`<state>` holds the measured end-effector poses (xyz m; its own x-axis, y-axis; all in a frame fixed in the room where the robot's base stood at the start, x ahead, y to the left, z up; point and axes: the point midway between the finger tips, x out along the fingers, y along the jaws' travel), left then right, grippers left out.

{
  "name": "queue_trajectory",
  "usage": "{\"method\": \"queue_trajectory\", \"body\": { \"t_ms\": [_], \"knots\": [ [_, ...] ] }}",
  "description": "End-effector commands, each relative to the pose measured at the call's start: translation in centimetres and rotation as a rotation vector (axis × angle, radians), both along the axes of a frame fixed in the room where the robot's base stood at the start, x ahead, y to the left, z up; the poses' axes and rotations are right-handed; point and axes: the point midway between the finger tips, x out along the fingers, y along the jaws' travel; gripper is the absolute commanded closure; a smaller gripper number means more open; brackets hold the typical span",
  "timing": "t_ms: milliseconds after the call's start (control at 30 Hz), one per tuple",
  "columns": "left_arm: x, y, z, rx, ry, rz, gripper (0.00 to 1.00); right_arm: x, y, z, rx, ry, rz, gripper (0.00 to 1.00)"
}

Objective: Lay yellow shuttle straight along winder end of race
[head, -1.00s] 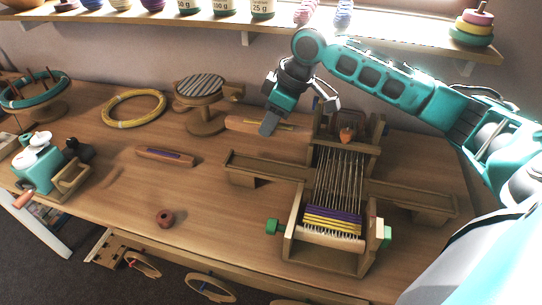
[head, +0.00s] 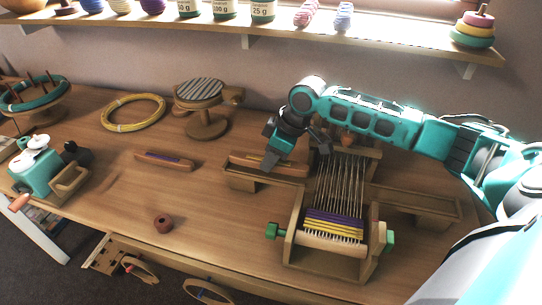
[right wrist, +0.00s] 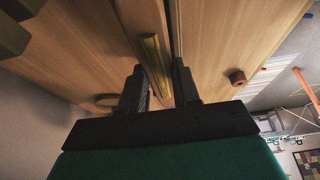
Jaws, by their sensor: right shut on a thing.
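The yellow shuttle (head: 247,159) is a wooden bar with a yellow thread strip. My right gripper (head: 275,160) is shut on it from above, and in the right wrist view the shuttle (right wrist: 154,52) shows between the two fingers (right wrist: 159,88). The shuttle lies over the left, winder-side end of the race (head: 241,184), roughly in line with it. I cannot tell whether it touches the race. The loom (head: 335,240) stands to the right with purple and yellow cloth. The teal winder (head: 36,172) is at the far left. My left gripper is not in view.
A purple shuttle (head: 165,161) lies left of the race. A yellow hoop (head: 133,112) and a striped round stand (head: 203,105) are behind. The table's front middle is largely clear.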

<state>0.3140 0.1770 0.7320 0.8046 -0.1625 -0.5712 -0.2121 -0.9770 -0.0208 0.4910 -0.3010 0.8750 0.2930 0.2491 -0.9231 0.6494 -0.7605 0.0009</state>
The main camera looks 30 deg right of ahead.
Motion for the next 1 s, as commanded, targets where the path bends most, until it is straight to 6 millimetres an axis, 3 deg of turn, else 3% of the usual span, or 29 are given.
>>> {"method": "queue_trajectory", "body": {
  "t_ms": [467, 500, 767, 1000],
  "knots": [
    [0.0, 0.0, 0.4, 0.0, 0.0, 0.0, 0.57, 0.0, 0.0, -1.1, 0.0, 0.0, 0.0, 1.0],
    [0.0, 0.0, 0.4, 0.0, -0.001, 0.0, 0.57, 0.0, 0.0, -1.2, 0.0, 0.0, 0.0, 0.67],
    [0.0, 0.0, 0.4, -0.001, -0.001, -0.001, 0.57, 0.0, 0.0, -1.1, 0.0, 0.0, 0.0, 0.43],
    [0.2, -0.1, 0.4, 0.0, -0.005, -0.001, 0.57, 0.0, 0.0, -1.0, 0.0, -0.001, 0.0, 0.43]
  ]
}}
